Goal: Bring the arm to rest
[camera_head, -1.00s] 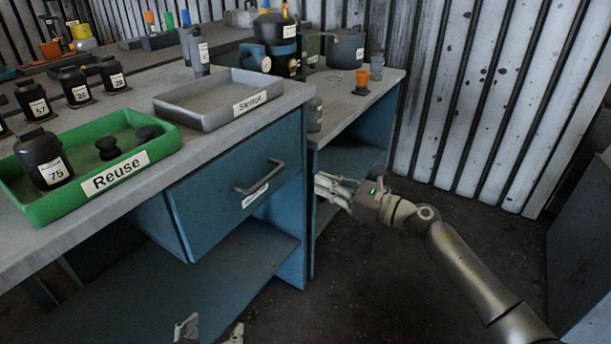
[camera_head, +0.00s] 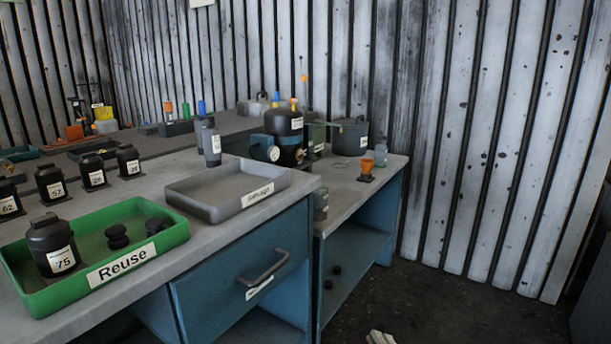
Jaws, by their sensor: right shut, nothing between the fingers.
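My right gripper (camera_head: 380,337) shows only as a small pale tip at the bottom edge, right of centre. Its fingers are shut with nothing between them. It is low over the dark floor, apart from the bench and the blue cabinet. The rest of my right arm is out of the frame. My left gripper is not in view.
A blue drawer (camera_head: 243,275) with a metal handle faces the gripper's side. On the bench stand a green Reuse tray (camera_head: 170,238) holding a bottle marked 75 (camera_head: 52,246), a grey tray (camera_head: 205,208) and several bottles. Dark floor (camera_head: 450,305) is clear at right.

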